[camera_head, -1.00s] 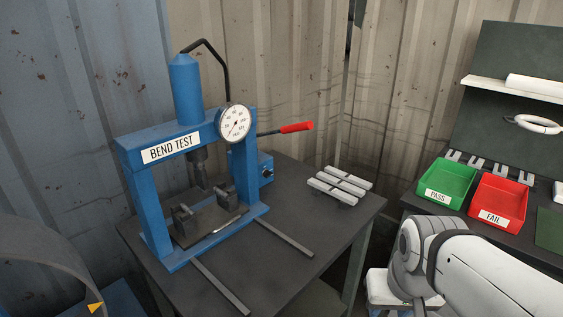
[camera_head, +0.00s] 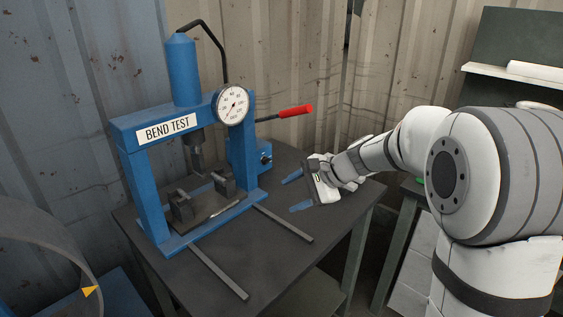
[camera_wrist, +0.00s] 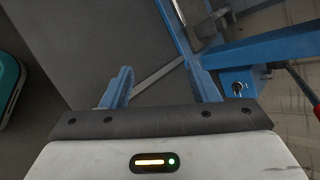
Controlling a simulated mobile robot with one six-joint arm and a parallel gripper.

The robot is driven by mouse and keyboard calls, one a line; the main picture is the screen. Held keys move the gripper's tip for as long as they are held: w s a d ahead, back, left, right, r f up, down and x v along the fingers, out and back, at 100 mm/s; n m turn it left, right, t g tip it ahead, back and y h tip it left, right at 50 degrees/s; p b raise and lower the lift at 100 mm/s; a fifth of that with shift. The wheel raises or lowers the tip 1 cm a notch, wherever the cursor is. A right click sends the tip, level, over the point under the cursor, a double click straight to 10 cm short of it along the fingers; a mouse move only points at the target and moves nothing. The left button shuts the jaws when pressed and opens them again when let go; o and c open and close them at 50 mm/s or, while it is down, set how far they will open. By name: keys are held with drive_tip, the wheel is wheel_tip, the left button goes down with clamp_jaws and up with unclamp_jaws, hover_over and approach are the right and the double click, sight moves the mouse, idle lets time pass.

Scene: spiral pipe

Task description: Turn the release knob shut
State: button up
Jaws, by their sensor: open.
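The release knob (camera_head: 266,158) is a small dark knob on the blue box at the right side of the blue bend test press (camera_head: 148,190). In the wrist view the knob (camera_wrist: 238,88) shows on the box's face, right of the right finger. My gripper (camera_head: 296,192) is over the right part of the table, in front of and right of the knob. Its two blue fingers are apart with nothing held between them, and they do not touch the knob. The wrist view shows both fingers (camera_wrist: 160,80) pointing toward the press. The knob's exact turn angle is too small to read.
The pump lever with a red grip (camera_head: 296,111) sticks out above the box. A dial gauge (camera_head: 233,104) sits on the press. Two rails (camera_head: 284,223) reach across the dark table (camera_head: 290,250) from the press. The front of the table is clear.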

drive_tip(key=w+a+f+m+t+y+b, duration=0.1)
drive_tip(key=w+a+f+m+y, duration=0.15)
drive_tip(key=w, duration=0.45)
drive_tip(key=w+a+f+m+t+y+b, duration=0.1)
drive_tip(key=w+f+m+t, duration=0.1)
drive_tip(key=w+m, duration=0.35)
drive_tip(key=m+t+y, duration=0.2)
drive_tip(key=m+t, duration=0.3)
drive_tip(key=m, duration=0.2)
approach(269, 161)
drive_tip(key=shift+a+r+h+b, duration=0.1)
drive_tip(key=shift+a+h+b, duration=0.15)
drive_tip(key=shift+a+b, duration=0.2)
drive_tip(key=shift+p+x, duration=0.4)
drive_tip(key=shift+x, duration=3.35)
drive_tip(key=shift+w, duration=0.1)
drive_tip(key=shift+c, duration=0.5)
